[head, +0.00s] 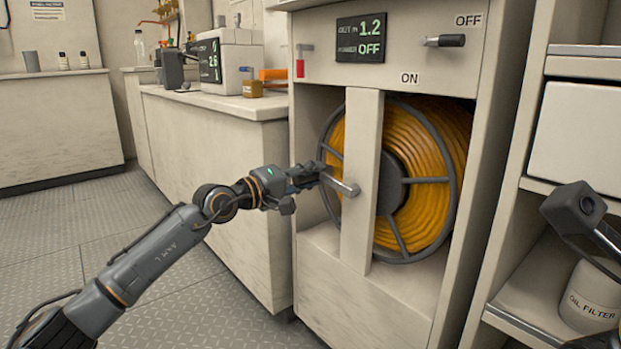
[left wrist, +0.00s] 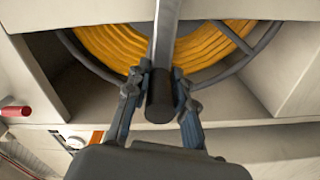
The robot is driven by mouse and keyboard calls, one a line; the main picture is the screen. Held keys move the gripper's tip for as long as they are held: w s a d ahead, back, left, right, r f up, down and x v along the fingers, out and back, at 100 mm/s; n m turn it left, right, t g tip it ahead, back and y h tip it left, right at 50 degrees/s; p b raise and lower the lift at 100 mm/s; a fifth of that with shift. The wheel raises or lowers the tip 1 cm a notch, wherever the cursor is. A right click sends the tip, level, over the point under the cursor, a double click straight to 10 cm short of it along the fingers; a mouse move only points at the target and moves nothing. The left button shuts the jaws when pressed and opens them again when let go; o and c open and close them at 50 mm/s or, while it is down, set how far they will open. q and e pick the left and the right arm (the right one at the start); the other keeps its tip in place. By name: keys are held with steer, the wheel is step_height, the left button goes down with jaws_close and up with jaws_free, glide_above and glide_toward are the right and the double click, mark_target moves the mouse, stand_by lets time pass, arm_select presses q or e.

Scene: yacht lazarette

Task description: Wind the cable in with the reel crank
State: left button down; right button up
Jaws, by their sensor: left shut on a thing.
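The cable reel (head: 454,194) stands in an open bay of a beige cabinet, with yellow-orange cable (head: 421,150) wound on it behind a grey spoked rim. The crank (head: 343,186), a metal arm with a dark grip, sticks out in front of the upright post. My left gripper (head: 310,177) reaches it from the left. In the left wrist view its two fingers (left wrist: 160,90) are closed on either side of the dark crank grip (left wrist: 160,103). The display (head: 361,39) reads OUT M 1.2 and POWER OFF.
A lever (head: 444,41) sits between the OFF and ON labels, beside OFF. A small red-handled part (head: 300,66) is at the panel's left. A counter (head: 215,105) adjoins the cabinet on the left. Shelves with an oil filter can (head: 592,299) stand right. The left floor is clear.

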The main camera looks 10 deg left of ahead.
arm_select(q)
steer(key=shift+d+f, duration=0.15)
steer(key=shift+f, duration=0.1)
steer(key=c, duration=1.2)
jaws_free()
steer(key=shift+o, duration=0.3)
steer(key=shift+r, duration=0.15)
steer(key=v, duration=1.2)
